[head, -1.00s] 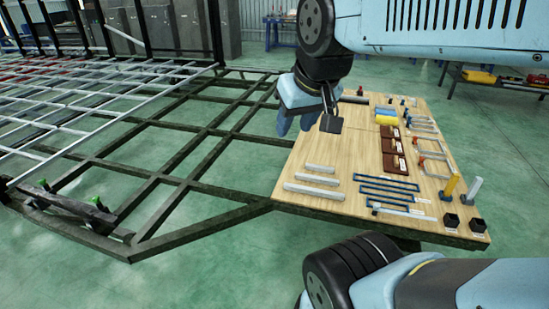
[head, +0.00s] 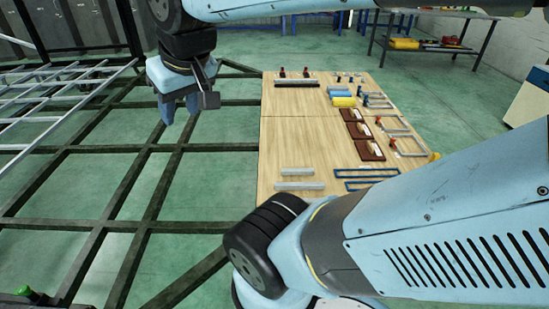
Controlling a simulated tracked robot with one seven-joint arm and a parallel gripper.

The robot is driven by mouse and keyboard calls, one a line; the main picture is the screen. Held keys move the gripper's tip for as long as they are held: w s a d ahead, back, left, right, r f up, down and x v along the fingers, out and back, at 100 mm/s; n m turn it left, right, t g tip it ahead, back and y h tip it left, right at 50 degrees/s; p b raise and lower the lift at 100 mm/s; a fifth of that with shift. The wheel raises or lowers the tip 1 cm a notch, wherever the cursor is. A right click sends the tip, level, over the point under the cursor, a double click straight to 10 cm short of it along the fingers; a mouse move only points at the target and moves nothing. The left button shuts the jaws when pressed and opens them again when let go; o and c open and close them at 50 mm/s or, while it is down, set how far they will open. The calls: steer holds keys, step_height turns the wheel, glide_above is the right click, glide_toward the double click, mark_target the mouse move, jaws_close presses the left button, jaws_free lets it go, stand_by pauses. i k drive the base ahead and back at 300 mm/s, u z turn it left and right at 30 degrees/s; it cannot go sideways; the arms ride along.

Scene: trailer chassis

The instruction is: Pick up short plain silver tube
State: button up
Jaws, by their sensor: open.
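Two plain silver tubes lie side by side on the wooden board, near its front left edge: a shorter one (head: 297,172) behind and a longer one (head: 299,186) just in front of it. My gripper (head: 180,112) hangs fingers down over the dark chassis frame, left of the board and farther back than the tubes. It is open and empty, well apart from both tubes. My arm covers the front part of the board.
The wooden board (head: 300,140) has a bare middle left area. Blue bars (head: 368,173) lie right of the tubes; clamps (head: 392,122), brown blocks (head: 362,131) and yellow and blue pieces (head: 343,101) lie farther back. Dark chassis beams (head: 155,190) run left of the board.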

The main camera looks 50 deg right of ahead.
mark_target(285, 172)
steer(key=z, duration=0.6)
steer(key=i, duration=1.05)
steer(key=z, duration=0.8)
steer(key=k, duration=0.9)
steer(key=z, duration=0.2)
steer(key=i, duration=0.9)
steer(key=u, duration=0.1)
